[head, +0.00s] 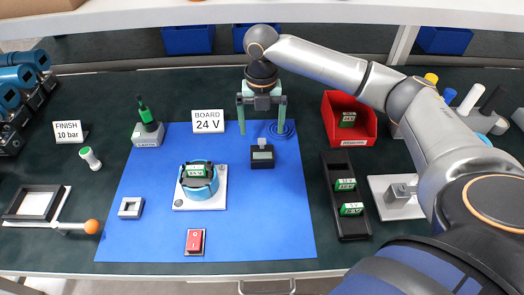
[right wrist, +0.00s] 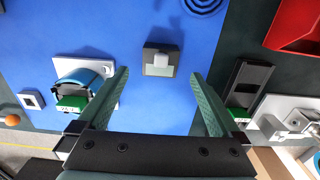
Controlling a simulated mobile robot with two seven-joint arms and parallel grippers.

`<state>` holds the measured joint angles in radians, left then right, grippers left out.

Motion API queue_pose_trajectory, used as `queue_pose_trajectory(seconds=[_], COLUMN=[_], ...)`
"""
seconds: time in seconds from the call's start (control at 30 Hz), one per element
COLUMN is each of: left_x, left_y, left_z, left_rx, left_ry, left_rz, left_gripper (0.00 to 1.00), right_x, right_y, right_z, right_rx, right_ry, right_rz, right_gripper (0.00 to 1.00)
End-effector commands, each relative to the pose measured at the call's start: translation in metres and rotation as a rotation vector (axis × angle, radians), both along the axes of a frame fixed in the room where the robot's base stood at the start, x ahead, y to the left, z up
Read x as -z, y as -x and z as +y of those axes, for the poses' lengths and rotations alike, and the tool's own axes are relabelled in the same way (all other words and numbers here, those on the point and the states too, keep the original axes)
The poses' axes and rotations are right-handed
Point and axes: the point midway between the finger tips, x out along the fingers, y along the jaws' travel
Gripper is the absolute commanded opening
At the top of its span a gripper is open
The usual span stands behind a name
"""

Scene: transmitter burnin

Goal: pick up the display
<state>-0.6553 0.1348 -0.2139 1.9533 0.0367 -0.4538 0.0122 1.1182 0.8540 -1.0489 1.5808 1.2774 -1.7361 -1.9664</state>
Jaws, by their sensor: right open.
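The display (head: 262,157) is a small dark box with a pale grey screen face and a light block on top. It sits on the blue mat (head: 260,215), right of the round blue fixture. It also shows in the right wrist view (right wrist: 150,69), near the middle, ahead of the gap between my fingers. My right gripper (head: 262,117) is open and empty, with its two green fingers pointing down above the mat just behind the display. The fingers do not touch it. My left gripper is not in view.
A blue round fixture on a white plate (head: 179,204) holds a green module. A red switch (head: 195,241) stands at the front of the mat. To the right are a black rack (head: 352,222) with green modules and a red bin (head: 368,128). A coiled cable (head: 281,129) lies behind the display.

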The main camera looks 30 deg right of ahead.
Motion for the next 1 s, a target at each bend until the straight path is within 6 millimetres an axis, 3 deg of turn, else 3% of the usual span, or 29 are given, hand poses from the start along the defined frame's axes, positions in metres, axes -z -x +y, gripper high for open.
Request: queue_pose_trajectory(seconds=[0.13,0.43,0.7,1.0], left_x=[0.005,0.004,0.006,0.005], left_y=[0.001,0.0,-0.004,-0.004], left_z=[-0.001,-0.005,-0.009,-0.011], left_rx=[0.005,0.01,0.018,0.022], left_ry=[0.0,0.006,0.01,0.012], left_rz=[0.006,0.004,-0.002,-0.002], left_gripper=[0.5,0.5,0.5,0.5], right_x=[0.03,0.057,0.095,0.1], right_y=[0.001,-0.001,-0.003,-0.003], right_z=[-0.001,-0.001,-0.004,-0.004], right_rx=[0.001,0.0,0.0,-0.001], right_ry=[0.002,0.001,0.002,0.002], right_rz=[0.003,0.002,0.001,0.0], right_gripper=[1.0,1.0,1.0,1.0])
